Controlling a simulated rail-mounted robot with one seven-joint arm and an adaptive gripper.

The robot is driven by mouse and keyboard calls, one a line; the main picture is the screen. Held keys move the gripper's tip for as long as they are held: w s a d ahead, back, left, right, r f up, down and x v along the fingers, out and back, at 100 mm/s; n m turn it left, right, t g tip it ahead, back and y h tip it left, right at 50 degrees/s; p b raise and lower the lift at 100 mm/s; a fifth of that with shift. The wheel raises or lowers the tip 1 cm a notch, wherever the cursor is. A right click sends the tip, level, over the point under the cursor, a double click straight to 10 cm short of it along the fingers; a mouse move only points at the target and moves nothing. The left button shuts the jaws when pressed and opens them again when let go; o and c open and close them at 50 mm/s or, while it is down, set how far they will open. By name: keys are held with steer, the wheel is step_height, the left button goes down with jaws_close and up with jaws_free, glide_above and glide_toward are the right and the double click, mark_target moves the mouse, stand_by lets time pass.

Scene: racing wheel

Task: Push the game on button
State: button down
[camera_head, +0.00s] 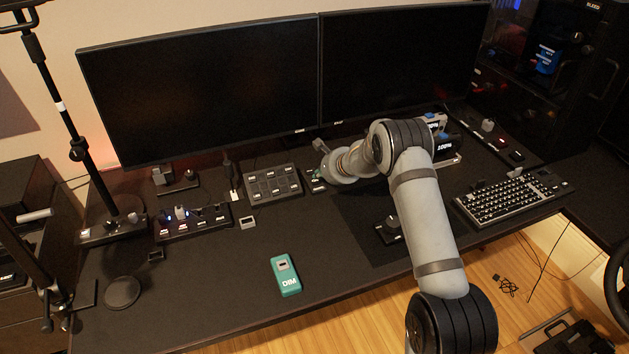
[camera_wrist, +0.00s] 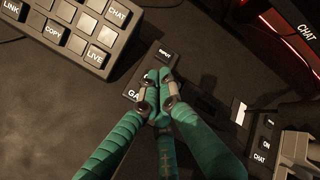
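A small dark box with a label starting "GA" (camera_wrist: 133,95) lies on the desk in the wrist view, mostly covered by my fingers. A small labelled key (camera_wrist: 165,54) shows on its upper end. My gripper (camera_wrist: 160,80) has teal fingers that come together over the box, shut with nothing visible between them. I cannot tell whether the fingertips touch the box. In the head view the small box (camera_head: 316,183) lies below my wrist, just right of the grey keypad.
The keypad (camera_head: 272,184) with several labelled keys is close on the left. A switch panel (camera_head: 194,222), a teal DIM device (camera_head: 285,275) and a keyboard (camera_head: 513,196) lie on the desk. Two monitors (camera_head: 205,88) stand behind. The desk's front middle is mostly clear.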

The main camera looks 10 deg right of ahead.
mark_target(320, 182)
steer(key=shift+f, duration=0.15)
steer(key=shift+f+b, duration=0.35)
steer(key=shift+b, duration=0.45)
steer(key=shift+r, duration=0.45)
steer(key=shift+r+p, duration=2.15)
steer(key=shift+r, duration=0.9)
steer(key=shift+f, duration=0.1)
